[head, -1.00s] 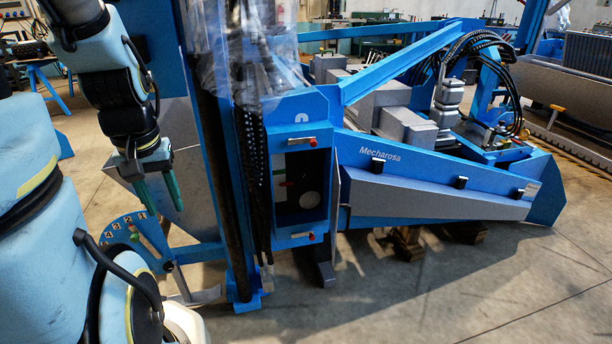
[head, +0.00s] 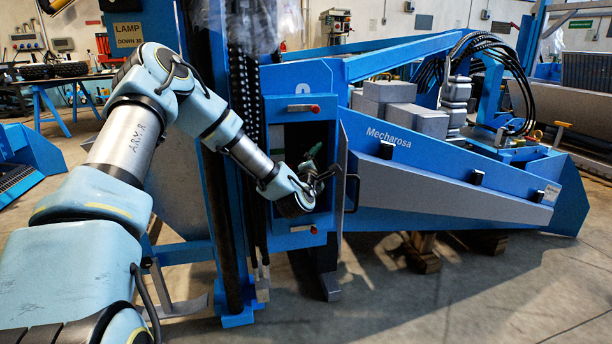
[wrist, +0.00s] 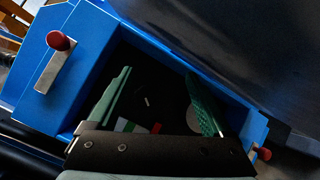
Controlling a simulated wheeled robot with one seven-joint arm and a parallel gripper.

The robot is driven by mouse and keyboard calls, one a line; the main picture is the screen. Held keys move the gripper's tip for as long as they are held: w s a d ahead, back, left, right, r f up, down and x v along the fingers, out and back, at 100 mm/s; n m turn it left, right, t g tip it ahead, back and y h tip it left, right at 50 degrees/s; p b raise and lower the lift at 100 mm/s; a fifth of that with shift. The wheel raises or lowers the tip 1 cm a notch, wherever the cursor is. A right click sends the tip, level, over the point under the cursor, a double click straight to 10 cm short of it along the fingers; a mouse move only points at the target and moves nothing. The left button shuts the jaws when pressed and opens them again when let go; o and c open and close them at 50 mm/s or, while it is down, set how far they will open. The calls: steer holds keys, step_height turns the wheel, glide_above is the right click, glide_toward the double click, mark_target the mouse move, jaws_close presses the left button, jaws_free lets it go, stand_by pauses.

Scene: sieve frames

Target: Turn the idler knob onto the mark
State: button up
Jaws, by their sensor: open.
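My gripper (head: 312,165) is at the opening of the blue box on the machine's upright. Its two green fingers are apart with nothing between them, as the wrist view shows (wrist: 160,85). Inside the box's dark interior, a round grey disc (wrist: 194,120) lies beside and partly behind the right finger; I cannot tell whether it is the idler knob. A short pale line (wrist: 147,101) shows between the fingers.
The blue box's rim (wrist: 205,72) surrounds the fingers closely. Red-ended latches sit above (head: 303,108) and below (head: 303,229) the opening. An open door (head: 342,175) stands at its right. The blue Mecharosa frame (head: 430,165) extends rightward.

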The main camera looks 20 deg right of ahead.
mark_target(306, 150)
step_height(306, 150, down, 5)
steer(key=w+a+n+t+y+b, duration=0.25)
steer(key=n+t+y+b, duration=0.45)
steer(key=n, duration=0.8)
steer(key=shift+t, duration=0.3)
steer(key=x, duration=1)
steer(key=shift+w+a+r, duration=0.1)
steer(key=shift+w+r, duration=0.05)
steer(key=shift+w, duration=0.15)
jaws_close()
